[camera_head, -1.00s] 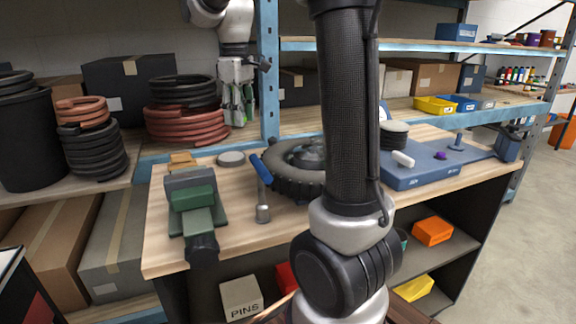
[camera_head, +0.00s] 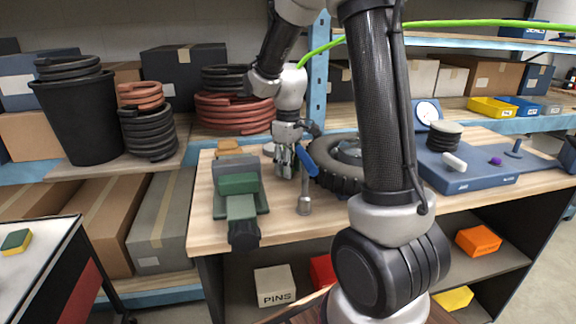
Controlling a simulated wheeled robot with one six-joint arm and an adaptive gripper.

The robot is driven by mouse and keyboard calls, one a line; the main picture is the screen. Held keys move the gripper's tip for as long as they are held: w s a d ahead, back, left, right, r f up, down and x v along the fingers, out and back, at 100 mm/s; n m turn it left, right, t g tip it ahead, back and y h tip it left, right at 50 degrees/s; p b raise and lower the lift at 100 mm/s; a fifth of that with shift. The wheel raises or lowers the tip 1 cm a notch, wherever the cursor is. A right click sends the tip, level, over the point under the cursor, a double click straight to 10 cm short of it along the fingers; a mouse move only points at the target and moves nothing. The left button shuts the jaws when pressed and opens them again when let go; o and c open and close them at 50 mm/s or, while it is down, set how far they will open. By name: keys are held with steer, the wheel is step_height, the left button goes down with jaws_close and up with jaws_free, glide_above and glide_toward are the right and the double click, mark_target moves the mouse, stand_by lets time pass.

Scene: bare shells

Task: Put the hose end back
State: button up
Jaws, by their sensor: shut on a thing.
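A bright green hose (camera_head: 480,23) runs across the top right of the head view, passes behind my arm and curves down to my wrist. My gripper (camera_head: 284,172) points down over the back left of the workbench (camera_head: 330,225), between the green vise and the tyre. Its fingers are close together and shut on the hose end, which is mostly hidden by the fingers and wrist. I cannot tell how far the fingertips are above the bench top.
The vise (camera_head: 238,186) is just left of my gripper. A blue-handled tool (camera_head: 305,204) and a tyre (camera_head: 337,178) are close on its right. Coiled hoses (camera_head: 233,115) lie on the shelf behind. A blue tray (camera_head: 470,178) with a dial gauge (camera_head: 427,112) fills the bench's right side.

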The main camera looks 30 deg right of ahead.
steer(key=shift+f, duration=0.15)
steer(key=o, duration=1.2)
steer(key=shift+c, duration=0.2)
